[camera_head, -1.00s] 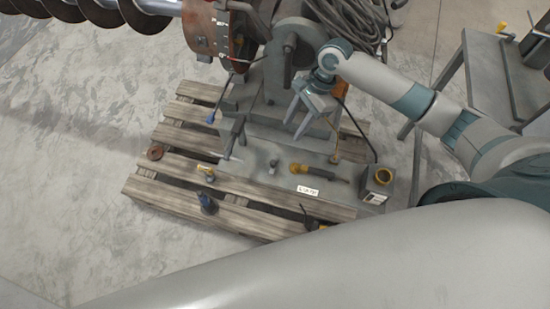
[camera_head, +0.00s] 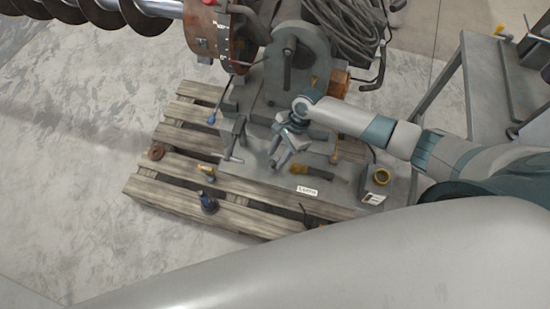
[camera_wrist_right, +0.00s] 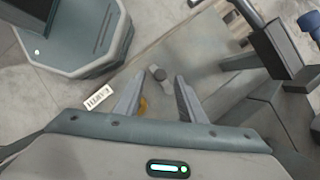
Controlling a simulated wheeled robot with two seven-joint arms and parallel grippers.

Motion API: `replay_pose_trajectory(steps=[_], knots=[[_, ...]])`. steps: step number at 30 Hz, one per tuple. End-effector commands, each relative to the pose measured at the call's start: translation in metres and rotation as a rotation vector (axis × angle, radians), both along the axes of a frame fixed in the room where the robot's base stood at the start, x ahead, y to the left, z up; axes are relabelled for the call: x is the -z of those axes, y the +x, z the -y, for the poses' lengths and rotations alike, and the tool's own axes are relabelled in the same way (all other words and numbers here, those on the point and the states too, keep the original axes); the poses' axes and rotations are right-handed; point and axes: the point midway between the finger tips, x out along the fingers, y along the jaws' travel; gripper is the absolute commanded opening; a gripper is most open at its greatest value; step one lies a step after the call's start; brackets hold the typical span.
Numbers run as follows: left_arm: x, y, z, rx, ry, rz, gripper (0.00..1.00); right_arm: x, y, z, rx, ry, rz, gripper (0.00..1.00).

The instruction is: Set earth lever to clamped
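A small grey round-headed post with a short flat arm (camera_wrist_right: 158,74) stands on the grey base plate (camera_head: 240,168); I cannot tell for sure that it is the earth lever. A white label (camera_head: 307,190) lies beside it, also in the right wrist view (camera_wrist_right: 98,97), its text too small to read. A yellow-and-dark handle (camera_head: 328,168) lies close by, mostly hidden by a finger in the wrist view. My right gripper (camera_head: 276,163) is open above the post, which appears between and beyond its fingertips in the wrist view (camera_wrist_right: 156,78). My left gripper is out of view.
A T-handled clamp (camera_head: 236,142) and a blue-tipped lever (camera_head: 212,119) stand left of the gripper. The auger housing (camera_head: 300,45) rises behind; a steel table (camera_head: 480,75) is at right.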

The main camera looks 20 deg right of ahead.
Motion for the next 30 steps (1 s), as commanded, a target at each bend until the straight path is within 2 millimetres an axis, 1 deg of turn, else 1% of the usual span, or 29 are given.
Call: replay_pose_trajectory(steps=[3,7,12,18,19,20,21,23,24,30], knots=[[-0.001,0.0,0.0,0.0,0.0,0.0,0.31,0.013,-0.001,-0.005,0.001,0.0,-0.001,0.36],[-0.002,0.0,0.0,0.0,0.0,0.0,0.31,0.022,-0.001,-0.009,0.0,0.0,0.0,0.36],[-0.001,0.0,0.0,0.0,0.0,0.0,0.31,0.026,-0.002,-0.01,0.0,-0.001,0.0,0.36],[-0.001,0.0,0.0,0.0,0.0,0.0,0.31,0.026,-0.002,-0.01,0.0,-0.001,0.0,0.36],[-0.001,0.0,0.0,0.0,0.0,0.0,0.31,0.026,-0.002,-0.01,0.0,-0.001,0.0,0.34],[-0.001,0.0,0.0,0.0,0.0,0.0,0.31,0.026,-0.002,-0.01,0.0,-0.001,0.0,0.27],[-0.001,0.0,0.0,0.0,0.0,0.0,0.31,0.026,-0.002,-0.01,0.0,0.0,0.0,0.17],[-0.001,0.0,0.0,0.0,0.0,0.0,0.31,0.026,-0.002,-0.01,0.0,0.0,0.0,0.03],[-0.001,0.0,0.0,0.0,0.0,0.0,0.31,0.026,-0.002,-0.01,0.0,0.0,0.0,0.0],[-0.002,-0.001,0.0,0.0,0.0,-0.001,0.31,0.026,-0.002,-0.01,-0.003,0.0,0.0,0.0]])
